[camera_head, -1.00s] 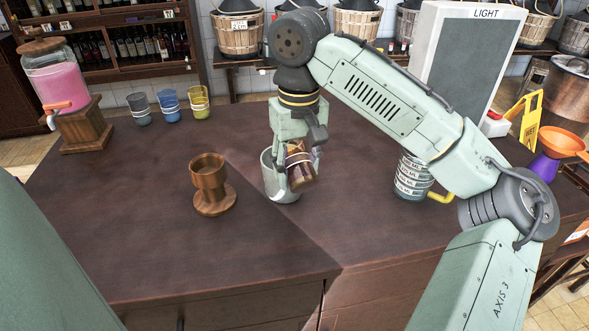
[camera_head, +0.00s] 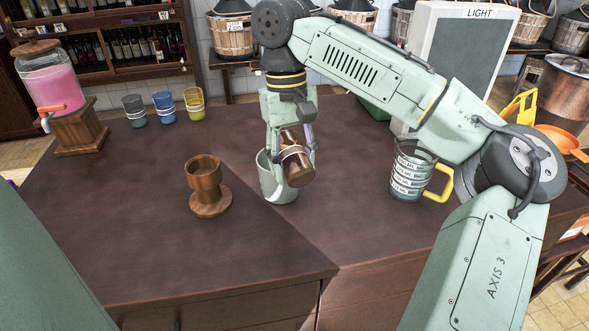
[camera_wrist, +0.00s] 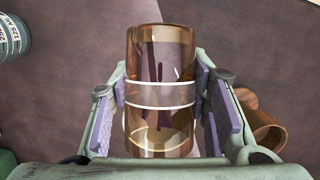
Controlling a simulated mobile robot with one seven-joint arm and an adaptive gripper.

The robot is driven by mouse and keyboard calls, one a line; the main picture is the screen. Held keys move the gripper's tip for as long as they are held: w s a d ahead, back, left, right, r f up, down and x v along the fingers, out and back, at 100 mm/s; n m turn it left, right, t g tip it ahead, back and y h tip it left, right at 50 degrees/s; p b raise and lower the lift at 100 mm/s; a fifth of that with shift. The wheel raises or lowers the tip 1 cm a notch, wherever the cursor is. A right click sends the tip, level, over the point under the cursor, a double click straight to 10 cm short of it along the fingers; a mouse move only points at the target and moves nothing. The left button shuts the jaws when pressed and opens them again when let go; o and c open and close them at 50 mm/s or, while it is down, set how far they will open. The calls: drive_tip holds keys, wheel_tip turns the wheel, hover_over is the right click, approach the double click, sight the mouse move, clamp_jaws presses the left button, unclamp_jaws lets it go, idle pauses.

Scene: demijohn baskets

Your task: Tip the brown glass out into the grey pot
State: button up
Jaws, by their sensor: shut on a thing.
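The brown glass (camera_head: 293,149), with pale bands around it, is held tilted in my gripper (camera_head: 295,155), its lower end toward the lower right. The wrist view shows the glass (camera_wrist: 160,60) between my gripper's two purple-padded fingers (camera_wrist: 160,105). The grey pot (camera_head: 272,185) stands upright on the counter, directly below and behind the glass in the head view. The glass overlaps the pot's right rim in the picture; I cannot tell whether they touch. No falling contents are visible. The pot's inside is mostly hidden by the glass and gripper.
A wooden goblet (camera_head: 208,190) stands left of the pot. A banded measuring jug (camera_head: 409,177) with a yellow handle stands right, near my arm. Three cups, including a blue one (camera_head: 166,107), and a pink dispenser (camera_head: 57,85) stand at the back left. The front counter is clear.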

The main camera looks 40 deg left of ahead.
drive_tip(key=shift+r, duration=0.1)
idle(0.3)
drive_tip(key=shift+a+r+g+h, duration=0.15)
drive_tip(key=shift+r+g+h, duration=0.15)
drive_tip(key=shift+h, duration=0.3)
drive_tip(key=shift+w+a+r+g+h, duration=0.15)
drive_tip(key=shift+r+g+h, duration=0.15)
drive_tip(key=shift+h, duration=0.2)
drive_tip(key=shift+d+f+y+b, duration=0.25)
drive_tip(key=shift+f+y+b, duration=0.25)
drive_tip(key=shift+f+b, duration=0.05)
drive_tip(key=shift+r, duration=0.1)
idle(1.0)
